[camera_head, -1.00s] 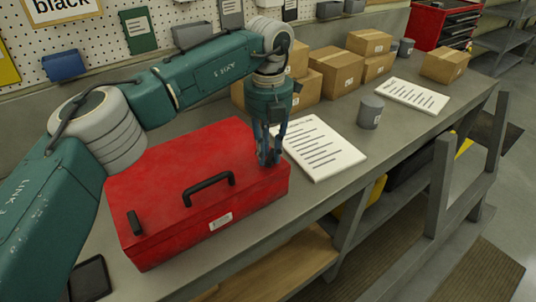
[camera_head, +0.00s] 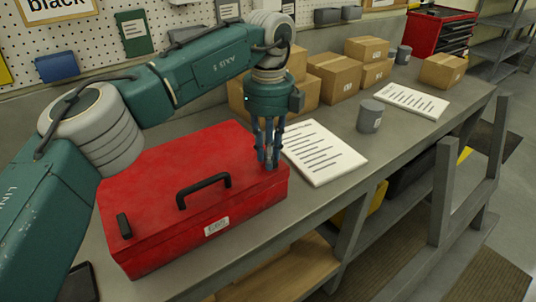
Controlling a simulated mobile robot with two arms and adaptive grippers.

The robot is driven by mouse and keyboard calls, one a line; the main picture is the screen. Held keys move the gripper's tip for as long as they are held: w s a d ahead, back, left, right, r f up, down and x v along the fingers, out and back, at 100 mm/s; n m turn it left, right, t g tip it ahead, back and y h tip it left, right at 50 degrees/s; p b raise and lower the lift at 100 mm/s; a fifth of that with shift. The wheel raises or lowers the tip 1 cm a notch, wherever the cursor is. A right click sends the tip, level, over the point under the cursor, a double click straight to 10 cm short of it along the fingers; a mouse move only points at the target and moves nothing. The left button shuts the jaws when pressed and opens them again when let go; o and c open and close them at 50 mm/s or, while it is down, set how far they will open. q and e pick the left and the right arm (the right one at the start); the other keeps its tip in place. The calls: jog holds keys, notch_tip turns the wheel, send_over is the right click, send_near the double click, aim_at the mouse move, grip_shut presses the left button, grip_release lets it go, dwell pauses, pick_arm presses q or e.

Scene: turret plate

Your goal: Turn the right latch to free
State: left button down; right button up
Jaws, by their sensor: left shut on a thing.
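A red toolbox (camera_head: 150,175) lies closed on the grey workbench, with a black carry handle (camera_head: 204,183) on its lid. A black latch (camera_head: 124,226) shows at the lid's left end. My left gripper (camera_head: 269,161) points down at the lid's right end, with its fingers shut at the right latch's place. The fingers hide the right latch, so its angle cannot be told. My right gripper is not in view.
A printed sheet (camera_head: 322,153) lies just right of the toolbox, with a grey cup (camera_head: 370,117) beyond it. Cardboard boxes (camera_head: 336,75) stand behind along the wall. A dark tray (camera_head: 79,284) lies at the bench's front left.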

pick_arm(q)
jog(key=shift+w+r+n, duration=0.1)
jog(key=shift+r+n, duration=0.05)
jog(key=shift+n, duration=0.35)
jog(key=c, duration=1.5)
grip_release()
notch_tip(320, 180, up, 12)
jog(key=shift+r, duration=0.1)
